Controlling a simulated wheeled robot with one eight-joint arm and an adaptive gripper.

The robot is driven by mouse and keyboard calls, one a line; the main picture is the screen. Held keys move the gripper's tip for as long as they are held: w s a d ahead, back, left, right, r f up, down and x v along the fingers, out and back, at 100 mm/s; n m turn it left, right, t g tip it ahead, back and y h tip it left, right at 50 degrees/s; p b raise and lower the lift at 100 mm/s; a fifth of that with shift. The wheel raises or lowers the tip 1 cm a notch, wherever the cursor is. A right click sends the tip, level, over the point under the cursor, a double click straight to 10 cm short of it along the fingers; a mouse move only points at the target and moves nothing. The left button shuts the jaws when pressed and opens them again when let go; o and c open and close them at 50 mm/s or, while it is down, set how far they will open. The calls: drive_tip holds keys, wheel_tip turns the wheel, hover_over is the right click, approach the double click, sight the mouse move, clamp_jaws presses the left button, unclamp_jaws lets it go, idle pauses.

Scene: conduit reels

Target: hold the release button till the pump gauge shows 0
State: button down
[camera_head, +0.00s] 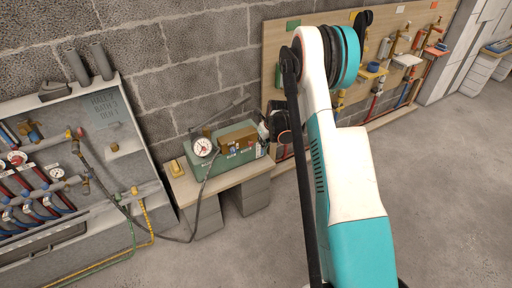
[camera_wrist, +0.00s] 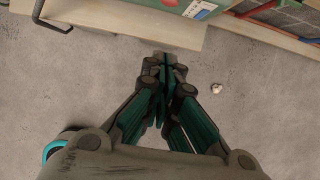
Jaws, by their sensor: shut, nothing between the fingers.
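The pump (camera_head: 238,140) is a green box on a small pale bench (camera_head: 205,187). Its round white gauge (camera_head: 203,147) faces me at the left end; the needle is too small to read. My gripper (camera_head: 268,128) is at the right end of the pump, partly hidden by my arm. In the wrist view my gripper (camera_wrist: 164,62) is shut and empty, its tips near the bench edge (camera_wrist: 150,28). The green pump (camera_wrist: 160,5) shows at the top edge there, with a blue-and-white label. I cannot make out the release button for sure.
A dark hose runs from the pump to a grey manifold cabinet (camera_head: 130,150) on the left. A yellow item (camera_head: 176,168) lies on the bench. A wooden pipe board (camera_head: 285,75) stands behind on the right. The floor (camera_head: 440,200) at right is clear.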

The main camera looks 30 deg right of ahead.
sight(251, 144)
idle(0.3)
drive_tip(key=w+f+b, duration=0.5)
drive_tip(key=w+f, duration=0.2)
drive_tip(key=f, duration=0.2)
drive_tip(key=shift+w+a, duration=0.15)
drive_tip(key=shift+w, duration=0.2)
drive_tip(key=shift+f, duration=0.1)
drive_tip(key=shift+w, duration=0.1)
